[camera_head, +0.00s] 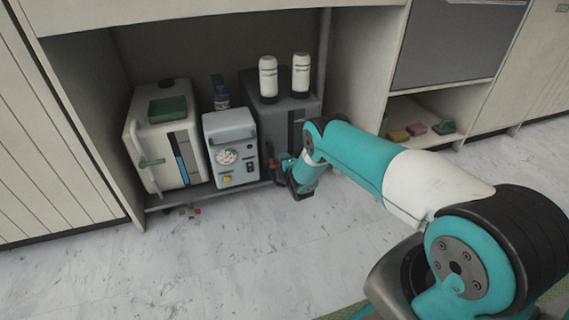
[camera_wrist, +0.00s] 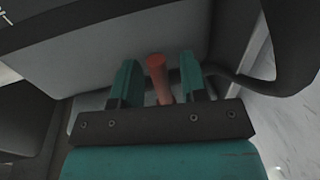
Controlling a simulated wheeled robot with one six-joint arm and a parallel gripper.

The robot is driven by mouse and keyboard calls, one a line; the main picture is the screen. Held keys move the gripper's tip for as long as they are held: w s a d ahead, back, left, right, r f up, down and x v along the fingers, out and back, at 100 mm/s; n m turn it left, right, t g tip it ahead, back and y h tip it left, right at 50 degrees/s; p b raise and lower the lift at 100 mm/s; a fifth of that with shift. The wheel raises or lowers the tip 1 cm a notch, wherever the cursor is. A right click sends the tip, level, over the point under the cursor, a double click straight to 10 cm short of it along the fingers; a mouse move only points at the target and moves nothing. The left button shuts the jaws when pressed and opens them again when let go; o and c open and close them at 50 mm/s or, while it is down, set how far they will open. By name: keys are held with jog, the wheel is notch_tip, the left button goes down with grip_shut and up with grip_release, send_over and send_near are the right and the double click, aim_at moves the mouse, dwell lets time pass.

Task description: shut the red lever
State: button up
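The red lever (camera_wrist: 157,78) shows in the wrist view as a rounded red bar between the two green fingers of my gripper (camera_wrist: 160,80). The fingers are apart, with a gap on either side of the lever; I cannot see them touching it. In the head view my gripper (camera_head: 287,165) is low in the cabinet opening, just right of the grey-blue box. A small bit of the red lever (camera_head: 273,163) shows there beside the gripper, mostly hidden. I cannot tell from these frames how far the lever is turned.
A grey-blue box (camera_head: 231,133) with a gauge stands left of my gripper. A white tank (camera_head: 154,132) with a green handle is further left. A dark grey box (camera_head: 290,133) with two white bottles on top stands behind my gripper.

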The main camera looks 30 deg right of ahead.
jog(key=shift+s, duration=0.1)
jog(key=p+v, duration=1.5)
jog(key=v, duration=0.2)
jog(key=shift+p, duration=0.3)
jog(key=shift+s, duration=0.1)
